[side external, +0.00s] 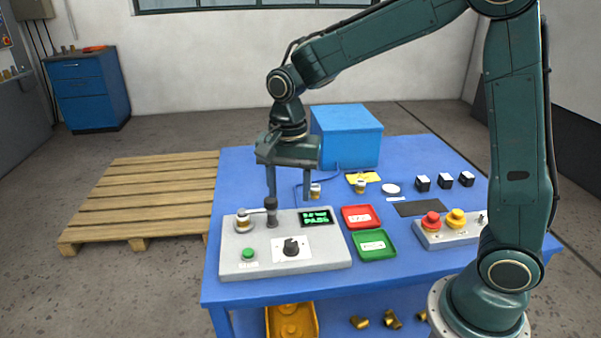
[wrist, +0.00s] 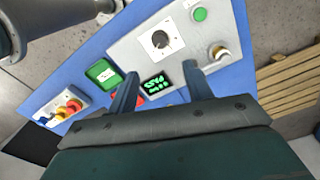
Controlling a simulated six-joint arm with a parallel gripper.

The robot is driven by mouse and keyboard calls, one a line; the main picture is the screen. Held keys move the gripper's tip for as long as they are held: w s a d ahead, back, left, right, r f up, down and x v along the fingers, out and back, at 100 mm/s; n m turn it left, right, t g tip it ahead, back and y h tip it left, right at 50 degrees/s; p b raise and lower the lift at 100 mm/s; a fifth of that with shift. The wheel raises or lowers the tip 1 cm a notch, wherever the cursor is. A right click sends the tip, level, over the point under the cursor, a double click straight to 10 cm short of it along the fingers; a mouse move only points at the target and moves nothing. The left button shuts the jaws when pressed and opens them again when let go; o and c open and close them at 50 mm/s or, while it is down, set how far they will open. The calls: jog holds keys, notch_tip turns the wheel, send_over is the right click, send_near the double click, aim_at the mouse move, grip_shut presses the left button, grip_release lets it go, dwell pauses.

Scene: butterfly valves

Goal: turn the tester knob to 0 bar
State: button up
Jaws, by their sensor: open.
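The tester (side external: 240,261) is a light grey box at the front left of the blue table. Its black knob (side external: 291,247) sits on a white plate on the front half of the tester. The knob also shows in the wrist view (wrist: 160,40). My gripper (side external: 289,197) is open and empty, pointing down above the tester's back part, behind and above the knob.
A red tray (side external: 362,217) and a green tray (side external: 374,245) lie right of the tester. A green start button (side external: 248,255) is left of the knob. A box with red and yellow buttons (side external: 447,231) stands farther right. A blue box (side external: 346,136) stands behind.

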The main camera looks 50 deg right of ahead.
aim_at(291, 243)
notch_tip(291, 243, down, 14)
jog(key=shift+r, duration=0.15)
dwell(0.7)
jog(key=shift+c, duration=0.2)
jog(key=c, duration=0.9)
